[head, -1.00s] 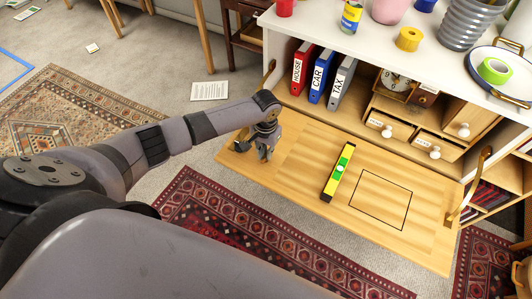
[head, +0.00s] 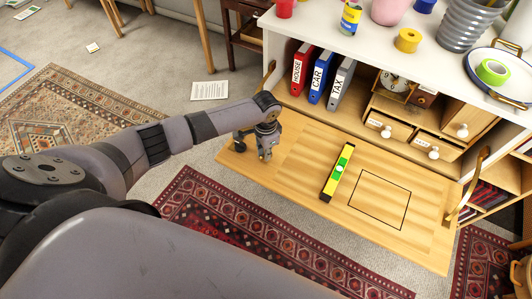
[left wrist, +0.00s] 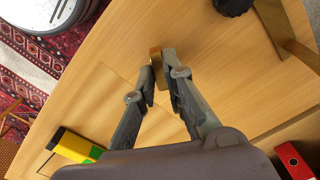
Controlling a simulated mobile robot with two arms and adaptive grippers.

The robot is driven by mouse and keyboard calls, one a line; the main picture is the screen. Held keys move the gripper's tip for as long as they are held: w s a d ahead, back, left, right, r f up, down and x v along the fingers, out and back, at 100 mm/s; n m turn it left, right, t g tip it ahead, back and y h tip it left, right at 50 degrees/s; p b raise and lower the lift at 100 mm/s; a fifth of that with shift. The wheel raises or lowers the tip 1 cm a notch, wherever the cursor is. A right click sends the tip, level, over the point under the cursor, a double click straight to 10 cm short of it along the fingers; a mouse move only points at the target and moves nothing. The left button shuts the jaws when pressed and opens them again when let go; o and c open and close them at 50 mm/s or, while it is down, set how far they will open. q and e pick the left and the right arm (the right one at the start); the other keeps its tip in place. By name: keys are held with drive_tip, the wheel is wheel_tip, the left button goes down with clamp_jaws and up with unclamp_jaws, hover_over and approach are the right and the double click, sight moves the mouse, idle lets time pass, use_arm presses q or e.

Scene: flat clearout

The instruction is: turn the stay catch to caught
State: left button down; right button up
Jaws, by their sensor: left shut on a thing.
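My left gripper (head: 265,155) is low over the left end of the lowered wooden flap (head: 296,165). In the left wrist view its fingertips (left wrist: 159,70) are closed on a small brass piece (left wrist: 156,56), which looks like the stay catch. The fingers hide part of it, and I cannot tell its turned position. A brass stay (head: 268,72) shows at the flap's left side, and it also shows in the left wrist view (left wrist: 284,35). A dark round knob (head: 240,146) sits beside the gripper. My right gripper is not in view.
A yellow-green spirit level (head: 338,172) lies on the flap. Another brass stay (head: 468,185) stands at its right end. Red, blue and grey binders (head: 342,83) and small drawers (head: 388,124) are in the cabinet behind. The flap's right half is otherwise clear.

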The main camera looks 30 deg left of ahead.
use_arm(q)
drive_tip(key=shift+m, duration=1.5)
drive_tip(key=m, duration=0.3)
drive_tip(key=shift+m, duration=0.8)
drive_tip(key=m, duration=0.4)
drive_tip(key=c, duration=1.5)
unclamp_jaws()
